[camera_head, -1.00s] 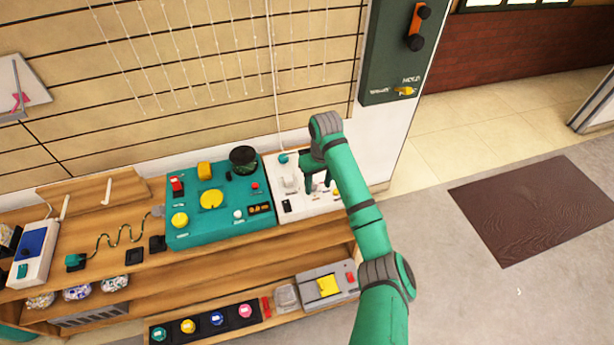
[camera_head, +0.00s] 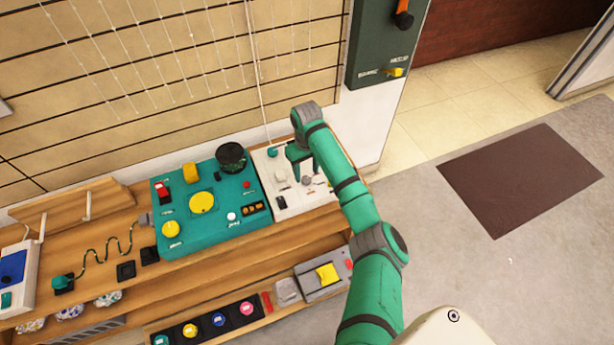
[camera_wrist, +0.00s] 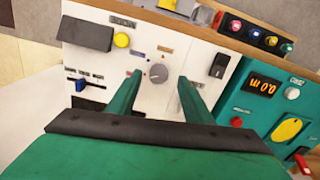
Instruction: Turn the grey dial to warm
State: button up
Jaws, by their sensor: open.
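The grey dial (camera_wrist: 158,73) sits on a white control panel (camera_wrist: 95,12), with small coloured marks beside it too small to read. It also shows in the head view (camera_head: 307,180), close to my gripper. My green gripper (camera_wrist: 160,80) is open over the panel. In the wrist view its two fingers lie on either side of the dial with a gap to each. I cannot tell how deep the fingertips reach or whether they touch the panel. The dial's pointer direction is not clear.
On the same panel are a yellow button (camera_wrist: 121,40), a black switch (camera_wrist: 219,66) and a blue slider (camera_wrist: 82,85). A teal panel (camera_head: 220,226) with knobs stands to its left in the head view. A green wall box (camera_head: 378,45) hangs behind. Floor at right is open.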

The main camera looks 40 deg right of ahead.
aim_at(308, 179)
jog(key=shift+s+f, duration=0.1)
jog(key=shift+f, duration=1.65)
jog(key=c, duration=1.1)
jog(key=shift+o, duration=0.2)
jog(key=n, duration=0.5)
jog(key=shift+d+n, duration=0.15)
jog(key=shift+n, duration=0.25)
jog(key=n, duration=0.5)
jog(key=shift+d+n, duration=0.15)
jog(key=shift+n, duration=0.55)
